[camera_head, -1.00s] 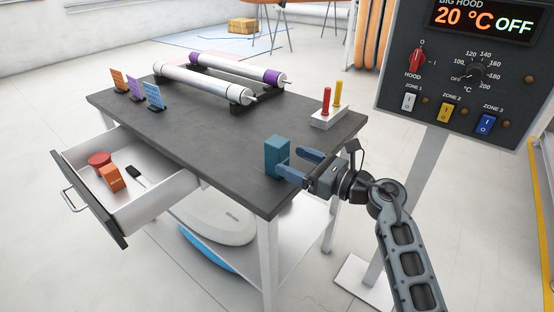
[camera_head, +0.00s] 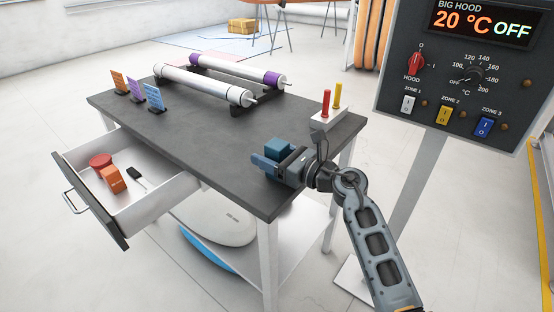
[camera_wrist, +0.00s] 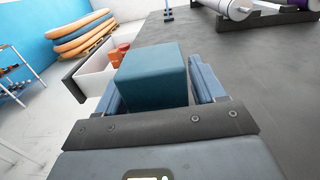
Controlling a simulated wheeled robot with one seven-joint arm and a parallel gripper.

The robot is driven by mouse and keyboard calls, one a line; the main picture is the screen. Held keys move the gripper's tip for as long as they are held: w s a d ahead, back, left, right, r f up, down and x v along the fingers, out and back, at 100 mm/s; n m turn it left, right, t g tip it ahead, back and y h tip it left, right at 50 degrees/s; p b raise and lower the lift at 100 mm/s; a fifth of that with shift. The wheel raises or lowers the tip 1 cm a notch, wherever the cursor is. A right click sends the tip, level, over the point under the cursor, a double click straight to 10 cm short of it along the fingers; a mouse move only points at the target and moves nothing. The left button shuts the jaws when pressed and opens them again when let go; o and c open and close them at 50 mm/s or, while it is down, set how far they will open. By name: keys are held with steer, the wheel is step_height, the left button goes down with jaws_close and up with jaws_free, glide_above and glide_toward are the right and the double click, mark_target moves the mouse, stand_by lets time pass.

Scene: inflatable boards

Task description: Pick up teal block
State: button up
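The teal block (camera_head: 279,146) stands on the dark table top near its front right corner. In the wrist view the teal block (camera_wrist: 152,75) sits between my two blue fingers, one on each side. My gripper (camera_head: 272,158) reaches in from the right, level with the block, and its near finger hides the block's lower part in the head view. My gripper (camera_wrist: 158,85) is open around the block, with a narrow gap showing beside the right finger. Contact with the left finger is hard to tell.
The table (camera_head: 200,135) carries two rollers (camera_head: 205,84), small upright cards (camera_head: 137,91) and a white holder (camera_head: 328,119) with red and yellow handles. An open drawer (camera_head: 160,195) holds red and orange items. A control panel (camera_head: 455,100) stands at right.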

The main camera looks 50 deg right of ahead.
steer(key=c, duration=0.9)
steer(key=shift+r, duration=0.15)
